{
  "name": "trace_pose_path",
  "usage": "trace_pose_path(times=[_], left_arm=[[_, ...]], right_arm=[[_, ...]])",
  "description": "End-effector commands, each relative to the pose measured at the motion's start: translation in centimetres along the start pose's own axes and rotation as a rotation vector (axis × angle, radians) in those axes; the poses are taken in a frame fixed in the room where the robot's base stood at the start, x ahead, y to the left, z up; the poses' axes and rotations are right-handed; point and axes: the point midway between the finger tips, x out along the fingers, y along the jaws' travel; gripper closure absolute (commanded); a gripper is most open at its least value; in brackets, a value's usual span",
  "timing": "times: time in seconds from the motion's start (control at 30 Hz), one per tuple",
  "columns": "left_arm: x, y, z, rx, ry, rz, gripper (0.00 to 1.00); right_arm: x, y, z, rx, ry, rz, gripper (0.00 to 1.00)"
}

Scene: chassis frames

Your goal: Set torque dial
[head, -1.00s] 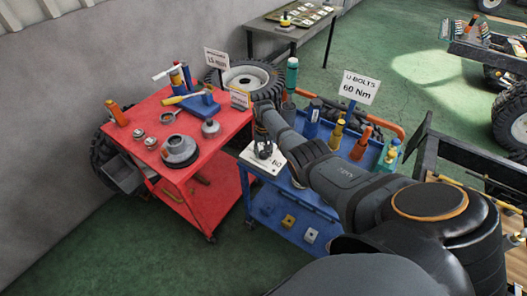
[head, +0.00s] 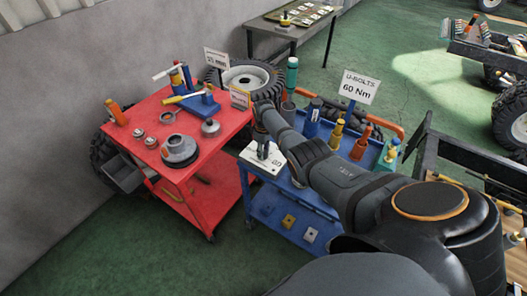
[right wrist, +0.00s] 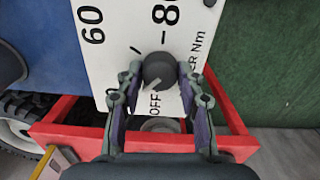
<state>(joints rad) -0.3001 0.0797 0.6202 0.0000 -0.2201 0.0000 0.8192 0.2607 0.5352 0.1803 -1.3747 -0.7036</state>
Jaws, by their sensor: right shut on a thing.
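The torque dial (right wrist: 158,70) is a dark round knob with a pale pointer line, on a white plate (right wrist: 112,52) printed with 60, 80, OFF and Nm. The pointer line slants down and left in the right wrist view, toward the OFF side. My right gripper (right wrist: 159,76) has a finger on each side of the knob and is shut on it. In the head view the right gripper (head: 262,146) is over the white plate (head: 258,163) at the blue cart's near left corner and hides most of the dial. My left gripper is not in view.
A sign (head: 360,87) reading U-BOLTS 60 Nm stands over the blue cart (head: 303,214), which holds several bottles and tools. A red cart (head: 208,178) with loose parts stands close on the left. Green floor (head: 110,250) is clear in front.

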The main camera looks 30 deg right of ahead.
Motion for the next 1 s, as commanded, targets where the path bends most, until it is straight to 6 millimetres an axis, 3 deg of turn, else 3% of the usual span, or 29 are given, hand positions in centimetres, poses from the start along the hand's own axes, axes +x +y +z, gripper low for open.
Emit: trace_pose_path(times=[0.6, 1.0], left_arm=[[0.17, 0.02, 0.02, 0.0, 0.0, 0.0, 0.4], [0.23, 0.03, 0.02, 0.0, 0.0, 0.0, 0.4]], right_arm=[[0.01, -0.01, -0.01, -0.532, 0.0, 0.0, 0.94], [0.0, -0.01, -0.01, -0.696, 0.001, 0.0, 0.94]])
